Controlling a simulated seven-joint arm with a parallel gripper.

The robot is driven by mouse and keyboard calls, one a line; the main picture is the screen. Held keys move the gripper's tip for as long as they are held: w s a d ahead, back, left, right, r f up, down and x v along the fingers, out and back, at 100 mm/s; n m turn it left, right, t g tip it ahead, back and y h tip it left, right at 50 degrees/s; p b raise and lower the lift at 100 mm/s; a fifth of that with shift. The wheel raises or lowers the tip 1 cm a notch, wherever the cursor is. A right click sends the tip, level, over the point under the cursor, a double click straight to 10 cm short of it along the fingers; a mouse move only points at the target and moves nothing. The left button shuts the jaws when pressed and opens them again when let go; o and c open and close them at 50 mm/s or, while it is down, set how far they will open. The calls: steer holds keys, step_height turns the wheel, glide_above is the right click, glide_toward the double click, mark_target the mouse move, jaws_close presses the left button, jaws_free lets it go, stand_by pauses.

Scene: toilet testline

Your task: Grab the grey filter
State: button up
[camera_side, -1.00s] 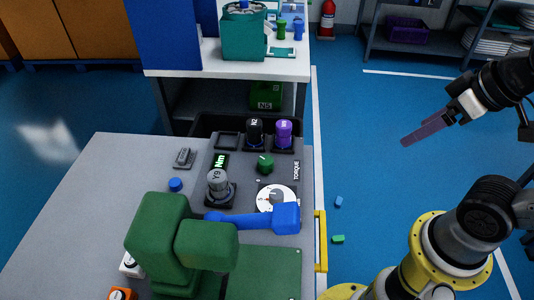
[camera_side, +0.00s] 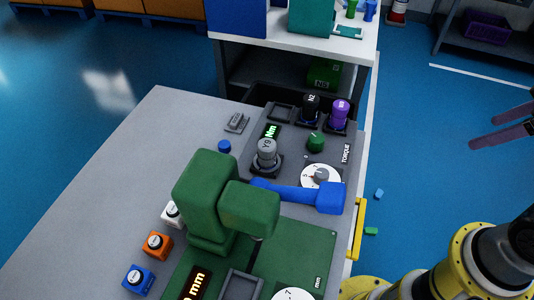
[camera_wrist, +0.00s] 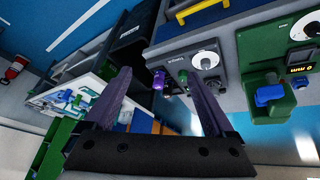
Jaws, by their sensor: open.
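My gripper (camera_side: 471,133) is at the right edge of the side view, above the blue floor and well apart from the filter. In the wrist view, its two long purple fingers (camera_wrist: 158,73) are spread with nothing held between them.
A black cylinder (camera_side: 311,107) and a purple cylinder (camera_side: 340,113) stand behind the filter. A green knob (camera_side: 316,141) and a white dial (camera_side: 320,177) are to its right. A green machine (camera_side: 207,200) with a blue arm (camera_side: 310,195) stands in front. A yellow handle (camera_side: 358,228) edges the table.

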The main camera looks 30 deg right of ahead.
steer(key=w+a+r+n, duration=0.1)
steer(key=w+r+n, duration=0.4)
steer(key=w+r, duration=0.15)
steer(key=w+a+r+n+g, duration=0.25)
steer(key=w+a+n, duration=0.35)
steer(key=w, duration=0.4)
steer(key=n+g, duration=0.3)
steer(key=n, duration=0.4)
glide_above(267, 144)
step_height(267, 144, down, 17)
step_height(267, 144, down, 6)
steer(key=shift+a+f, duration=0.15)
steer(key=shift+f, duration=3.3)
jaws_close()
